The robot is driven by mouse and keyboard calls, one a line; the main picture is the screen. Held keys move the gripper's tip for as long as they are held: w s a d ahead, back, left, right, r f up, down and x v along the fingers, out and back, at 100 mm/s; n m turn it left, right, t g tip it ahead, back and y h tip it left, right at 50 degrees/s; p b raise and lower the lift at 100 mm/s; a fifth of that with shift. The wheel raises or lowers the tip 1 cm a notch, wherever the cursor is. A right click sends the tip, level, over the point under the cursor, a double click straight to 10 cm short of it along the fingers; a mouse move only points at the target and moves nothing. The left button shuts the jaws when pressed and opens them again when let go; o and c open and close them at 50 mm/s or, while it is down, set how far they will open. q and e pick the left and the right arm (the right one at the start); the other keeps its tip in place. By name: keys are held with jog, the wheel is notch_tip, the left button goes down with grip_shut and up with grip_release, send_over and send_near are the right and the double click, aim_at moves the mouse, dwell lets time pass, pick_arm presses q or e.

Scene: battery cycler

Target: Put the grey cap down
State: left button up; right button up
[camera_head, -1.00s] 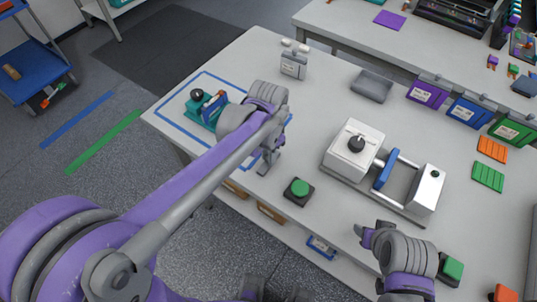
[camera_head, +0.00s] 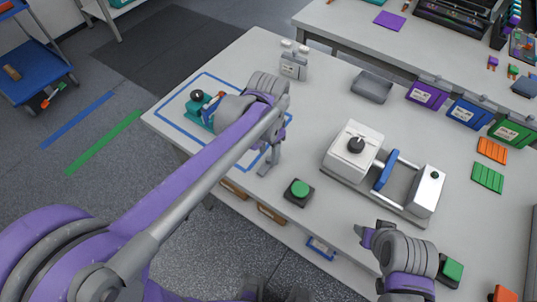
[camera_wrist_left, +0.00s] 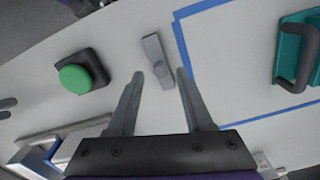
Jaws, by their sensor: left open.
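In the head view the left gripper (camera_head: 267,165) hangs over the table's front part, and I cannot clearly separate the cap from the fingers there. My right gripper (camera_head: 368,235) is at the front right; its finger gap is unclear.
A green button (camera_head: 300,188) on a dark base stands right of the left gripper. A teal fixture (camera_head: 203,108) sits inside the blue tape outline. A white clamp device (camera_head: 355,148) with a blue handle stands further right. A grey tray (camera_head: 372,86) lies behind.

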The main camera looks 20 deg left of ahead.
aim_at(268, 159)
pick_arm(q)
notch_tip(268, 159, up, 9)
jog(key=s+a+f+n+t, duration=0.2)
jog(key=s+a+f+n, duration=0.1)
jog(key=s+f, duration=0.2)
jog(key=s+a+f+n+t, duration=0.3)
jog(key=s+f+n, duration=0.1)
jog(key=s, duration=0.5)
jog(key=shift+a+f+p, duration=0.3)
jog(key=shift+f+p, duration=0.05)
jog(key=shift+f, duration=0.55)
